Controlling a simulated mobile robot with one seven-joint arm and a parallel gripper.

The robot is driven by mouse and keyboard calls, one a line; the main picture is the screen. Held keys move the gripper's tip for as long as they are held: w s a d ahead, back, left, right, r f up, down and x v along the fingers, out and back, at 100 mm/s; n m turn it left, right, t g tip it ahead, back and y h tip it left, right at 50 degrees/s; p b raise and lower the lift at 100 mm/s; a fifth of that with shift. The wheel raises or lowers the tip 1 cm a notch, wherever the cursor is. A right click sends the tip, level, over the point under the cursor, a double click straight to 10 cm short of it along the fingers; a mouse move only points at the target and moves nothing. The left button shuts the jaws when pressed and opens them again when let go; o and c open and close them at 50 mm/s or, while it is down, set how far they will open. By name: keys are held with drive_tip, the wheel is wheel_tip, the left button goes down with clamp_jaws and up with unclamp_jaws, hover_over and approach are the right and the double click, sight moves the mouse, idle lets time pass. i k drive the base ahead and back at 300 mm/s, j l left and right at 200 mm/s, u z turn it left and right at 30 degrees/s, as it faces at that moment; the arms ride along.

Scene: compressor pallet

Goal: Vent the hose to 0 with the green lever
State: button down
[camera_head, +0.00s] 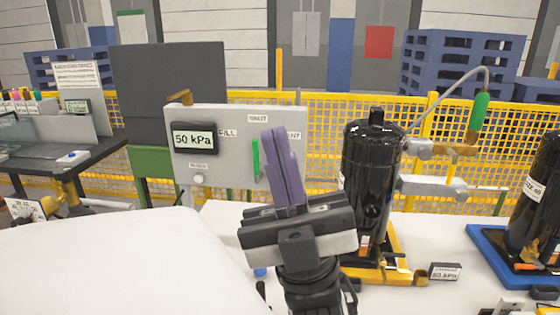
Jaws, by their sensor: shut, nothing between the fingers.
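A light grey panel (225,152) stands behind my gripper. Its display (194,138) at the upper left reads 50 kPa. The green lever (256,160) hangs upright in the panel's middle, with labels around it; FILL is to its left and a partly covered label ending in "NT" to its right. My gripper (278,133) is shut and empty, its purple fingers pointing up just right of the lever in the picture. I cannot tell whether they touch it. A thin hose (455,88) arcs from the black tank's fittings to a green handle (480,112) at the right.
A black tank (372,165) stands on a yellow base (385,272) close right of my gripper. A small label (445,271) there seems to read 60 kPa. Another black tank on a blue tray (490,250) is far right.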

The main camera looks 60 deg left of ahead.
sight(258, 174)
drive_tip(key=u, duration=1.8)
drive_tip(key=k+j+u, duration=0.2)
drive_tip(key=u, duration=0.25)
